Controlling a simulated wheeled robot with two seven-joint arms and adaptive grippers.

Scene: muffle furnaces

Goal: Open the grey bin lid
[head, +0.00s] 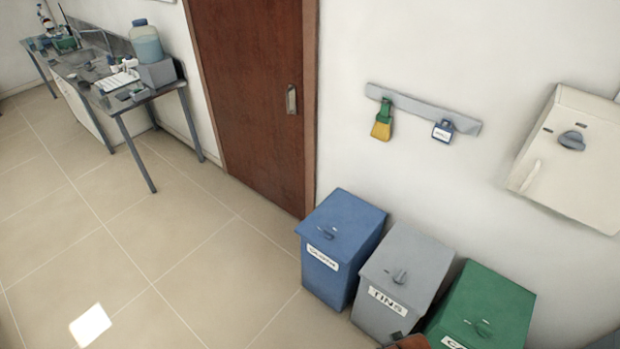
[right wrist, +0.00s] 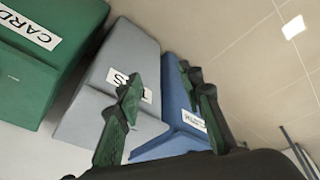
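The grey bin (head: 385,312) stands between two other bins, with a white TINS label on its front. Its grey lid (head: 408,262) is down, with a small handle (head: 400,276) on top. In the right wrist view the grey bin (right wrist: 118,60) appears tilted, its label partly hidden behind one finger. My right gripper (right wrist: 160,82) is open, with green-padded fingers spread in front of the grey and blue bins. I see nothing between the fingers; I cannot tell whether they touch a bin. My left gripper is not in view.
A blue bin (head: 325,280) and a green bin (head: 470,325), both with lids down, flank the grey one closely. A wall cabinet (head: 575,165) and a hook rail (head: 425,108) hang above. A brown door (head: 255,100) and a bench (head: 125,105) stand left. The tiled floor before the bins is clear.

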